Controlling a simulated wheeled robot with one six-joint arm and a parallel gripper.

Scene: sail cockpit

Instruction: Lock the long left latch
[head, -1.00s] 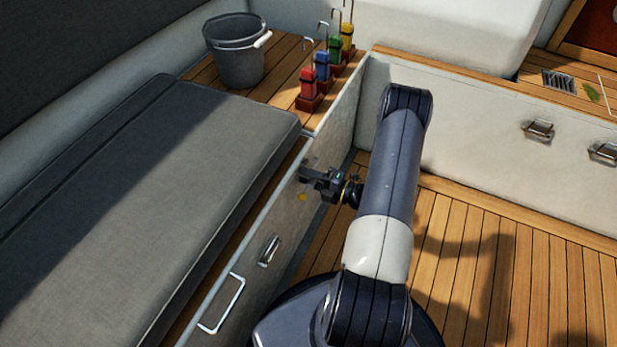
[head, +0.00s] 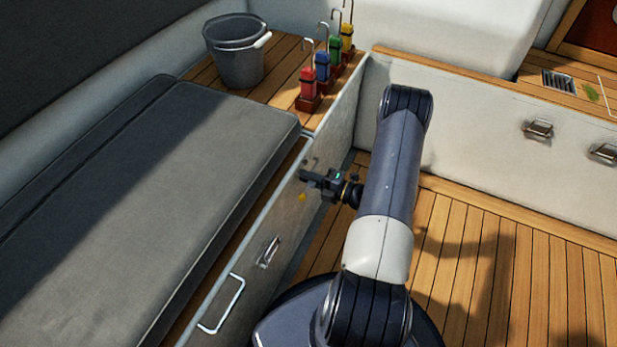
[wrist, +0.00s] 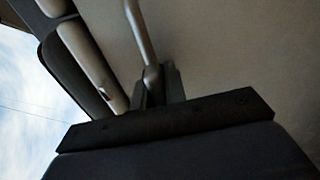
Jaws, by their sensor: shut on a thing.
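My gripper (head: 308,176) is at the front face of the left locker, below the bench cushion. In the wrist view my gripper (wrist: 160,85) has its two dark fingers closed around the lower end of a long, bent metal bar (wrist: 139,35), which looks like the long latch's handle. The bar runs up and away from the fingers along the pale panel. In the head view the gripper hides most of this latch, so whether it is locked cannot be told.
A grey bucket (head: 236,50) and several coloured hooked blocks stand behind. The wooden floor (head: 480,270) is clear at right.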

